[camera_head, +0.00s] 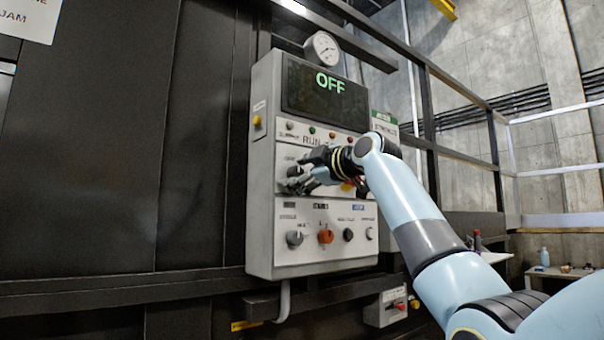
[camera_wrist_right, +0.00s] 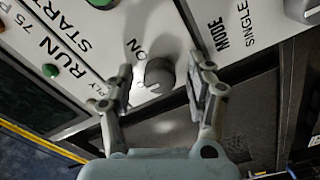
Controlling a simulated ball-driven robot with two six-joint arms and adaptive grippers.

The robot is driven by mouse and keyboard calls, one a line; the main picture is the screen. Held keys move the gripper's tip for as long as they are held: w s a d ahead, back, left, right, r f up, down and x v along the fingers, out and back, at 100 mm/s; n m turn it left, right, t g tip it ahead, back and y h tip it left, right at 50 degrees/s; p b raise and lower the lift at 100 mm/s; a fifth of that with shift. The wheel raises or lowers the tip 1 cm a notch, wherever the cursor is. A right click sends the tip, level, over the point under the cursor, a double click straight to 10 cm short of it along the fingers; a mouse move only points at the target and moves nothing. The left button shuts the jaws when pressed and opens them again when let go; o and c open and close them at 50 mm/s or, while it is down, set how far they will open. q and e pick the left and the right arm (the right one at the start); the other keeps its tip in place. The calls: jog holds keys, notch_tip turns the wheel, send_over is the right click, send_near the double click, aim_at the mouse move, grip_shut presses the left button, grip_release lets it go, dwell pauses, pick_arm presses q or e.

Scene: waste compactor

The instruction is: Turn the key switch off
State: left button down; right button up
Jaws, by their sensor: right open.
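The grey round key switch (camera_wrist_right: 159,76) sits on the white control panel beside the printed word ON in the right wrist view. My right gripper (camera_wrist_right: 162,70) is open, with one finger on each side of the switch; I cannot tell whether they touch it. In the head view my right gripper (camera_head: 292,178) is at the left part of the panel's middle row and largely hides the switch. The display (camera_head: 312,92) above reads OFF in green. My left gripper is out of view.
The control box (camera_head: 262,215) carries a lower row with a grey knob (camera_head: 294,238), an orange knob (camera_head: 326,236) and a black knob (camera_head: 348,235). A green button (camera_wrist_right: 50,70) is near the RUN lettering. Dark rails run behind.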

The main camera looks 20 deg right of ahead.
jog(key=v, duration=1.2)
jog(key=shift+f, duration=0.1)
